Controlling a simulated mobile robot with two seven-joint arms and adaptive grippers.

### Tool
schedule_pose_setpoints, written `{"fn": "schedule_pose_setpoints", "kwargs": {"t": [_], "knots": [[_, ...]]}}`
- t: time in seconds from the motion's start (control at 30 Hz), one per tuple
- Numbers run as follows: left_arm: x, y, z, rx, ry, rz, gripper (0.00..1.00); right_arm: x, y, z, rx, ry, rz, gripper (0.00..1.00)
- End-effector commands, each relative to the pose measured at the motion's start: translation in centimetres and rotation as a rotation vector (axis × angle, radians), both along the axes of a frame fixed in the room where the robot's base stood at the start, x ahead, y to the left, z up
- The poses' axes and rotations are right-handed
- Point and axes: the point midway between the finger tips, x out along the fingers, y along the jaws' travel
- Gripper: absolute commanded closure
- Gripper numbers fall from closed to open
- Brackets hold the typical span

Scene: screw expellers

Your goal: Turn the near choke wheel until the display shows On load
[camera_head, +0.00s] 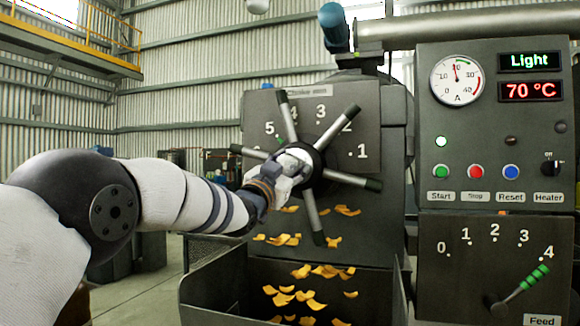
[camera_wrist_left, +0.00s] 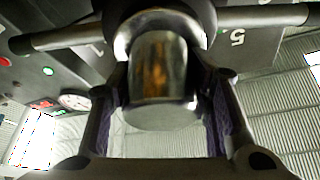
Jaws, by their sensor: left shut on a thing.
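The choke wheel (camera_head: 316,160) has several dark-tipped metal spokes and stands in front of a grey plate marked 1 to 5. My left gripper (camera_head: 275,178) is at the wheel's centre, shut on its shiny round hub. In the left wrist view, the gripper's fingers (camera_wrist_left: 170,100) lie on both sides of the metal hub (camera_wrist_left: 165,75), with spokes reaching out behind. The display (camera_head: 529,61) reads "Light" in green. My right gripper is not in view.
A temperature readout (camera_head: 529,91) shows 70 °C. The ammeter (camera_head: 457,78) needle points nearly straight up. The feed lever (camera_head: 522,288) leans up right near 4. Buttons line the right panel.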

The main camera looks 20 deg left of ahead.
Motion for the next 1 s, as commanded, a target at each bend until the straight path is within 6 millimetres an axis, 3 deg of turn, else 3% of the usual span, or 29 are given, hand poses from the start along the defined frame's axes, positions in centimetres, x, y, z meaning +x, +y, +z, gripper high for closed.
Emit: {"fn": "schedule_pose_setpoints", "kwargs": {"t": [0.3,0.33,0.4,0.77,1.0], "knots": [[0.0,0.1,0.0,0.001,-0.002,0.001,1.0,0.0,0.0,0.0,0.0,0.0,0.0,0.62],[0.0,0.1,0.0,0.001,-0.002,0.001,0.5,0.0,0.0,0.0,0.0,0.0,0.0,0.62],[0.0,0.1,0.0,0.001,-0.002,0.001,0.34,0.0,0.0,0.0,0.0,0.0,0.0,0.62],[-0.3,0.1,0.0,0.001,-0.001,0.0,0.34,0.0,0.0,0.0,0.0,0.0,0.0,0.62],[-4.1,0.9,-1.6,0.0,0.002,0.002,0.34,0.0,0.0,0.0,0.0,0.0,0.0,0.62]]}}
